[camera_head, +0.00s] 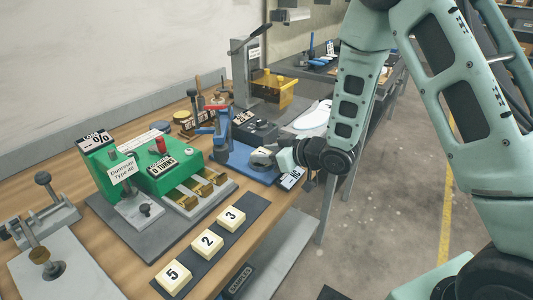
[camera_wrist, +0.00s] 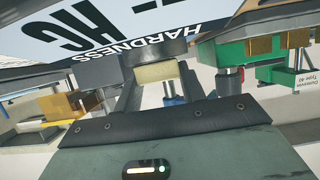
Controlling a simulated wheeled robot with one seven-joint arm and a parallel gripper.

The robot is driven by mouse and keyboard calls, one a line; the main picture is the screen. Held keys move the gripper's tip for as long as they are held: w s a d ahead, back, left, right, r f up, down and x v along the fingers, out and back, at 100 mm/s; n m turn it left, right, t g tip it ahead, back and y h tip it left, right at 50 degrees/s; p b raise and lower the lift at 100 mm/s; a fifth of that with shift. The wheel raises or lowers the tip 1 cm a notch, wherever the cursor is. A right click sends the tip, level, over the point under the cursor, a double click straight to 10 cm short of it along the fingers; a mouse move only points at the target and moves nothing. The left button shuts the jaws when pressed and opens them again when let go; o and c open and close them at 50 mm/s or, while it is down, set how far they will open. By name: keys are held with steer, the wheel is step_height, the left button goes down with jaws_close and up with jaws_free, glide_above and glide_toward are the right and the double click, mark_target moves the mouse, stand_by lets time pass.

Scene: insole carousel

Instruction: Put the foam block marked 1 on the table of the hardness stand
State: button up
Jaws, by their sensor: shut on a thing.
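My gripper (camera_head: 272,158) is at the right part of the blue hardness stand (camera_head: 240,165), low beside its display. In the wrist view my gripper (camera_wrist: 157,73) is shut on a pale yellow foam block (camera_wrist: 157,72).
Foam blocks marked 5 (camera_head: 173,277), 2 (camera_head: 207,244) and 3 (camera_head: 231,218) sit on a dark strip (camera_head: 190,261). A green tester (camera_head: 150,160) stands at left. A grey press (camera_head: 245,75) and yellow bin (camera_head: 275,90) stand behind. Floor lies right.

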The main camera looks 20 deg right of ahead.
steer(key=o, duration=0.9)
steer(key=shift+f, duration=0.1)
steer(key=shift+o, duration=0.2)
